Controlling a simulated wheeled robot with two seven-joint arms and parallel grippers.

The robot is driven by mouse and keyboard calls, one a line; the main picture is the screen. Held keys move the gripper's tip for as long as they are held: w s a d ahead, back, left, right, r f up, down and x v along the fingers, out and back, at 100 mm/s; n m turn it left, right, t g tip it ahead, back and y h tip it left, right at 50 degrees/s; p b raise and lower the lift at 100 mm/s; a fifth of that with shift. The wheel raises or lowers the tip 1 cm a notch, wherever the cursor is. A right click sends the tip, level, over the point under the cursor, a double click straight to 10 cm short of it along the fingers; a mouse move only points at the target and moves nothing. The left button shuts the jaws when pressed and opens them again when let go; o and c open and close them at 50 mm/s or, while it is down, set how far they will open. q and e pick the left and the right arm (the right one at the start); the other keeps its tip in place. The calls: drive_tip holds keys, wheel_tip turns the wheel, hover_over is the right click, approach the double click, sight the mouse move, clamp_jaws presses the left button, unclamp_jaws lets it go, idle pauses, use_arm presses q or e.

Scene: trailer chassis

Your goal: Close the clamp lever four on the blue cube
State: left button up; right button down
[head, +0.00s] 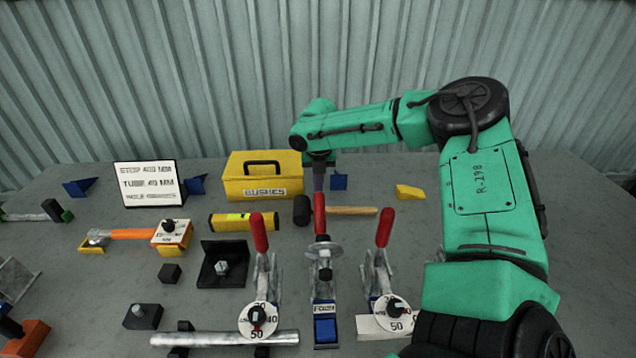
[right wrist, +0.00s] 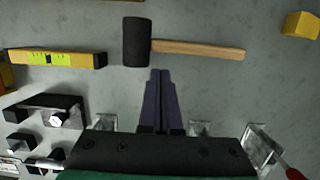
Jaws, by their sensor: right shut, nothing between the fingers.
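Three toggle clamps with red levers stand in a row in the head view. The middle clamp (head: 323,272) has a small label that seems to read "FOUR", and its red lever (head: 319,213) stands upright. The blue cube (head: 325,328) sits at the front foot of this clamp; whether the clamp touches it is unclear. My right gripper (head: 318,182) points down just behind the top of the middle lever, apart from it as far as I can tell. In the right wrist view its dark purple fingers (right wrist: 161,100) are together and empty. My left gripper is not in view.
The left clamp's red lever (head: 259,232) and the right clamp's red lever (head: 384,227) flank the middle one closely. A black-headed mallet (head: 350,211) lies behind them. A yellow box (head: 263,180), a yellow level (head: 243,222) and a metal tube (head: 220,339) are nearby.

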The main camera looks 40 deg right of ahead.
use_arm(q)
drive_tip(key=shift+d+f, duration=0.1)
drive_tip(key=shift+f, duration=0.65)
use_arm(e)
drive_tip(key=shift+a+f, duration=0.1)
drive_tip(key=shift+f, duration=0.5)
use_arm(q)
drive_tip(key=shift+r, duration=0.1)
use_arm(e)
drive_tip(key=shift+s, duration=0.1)
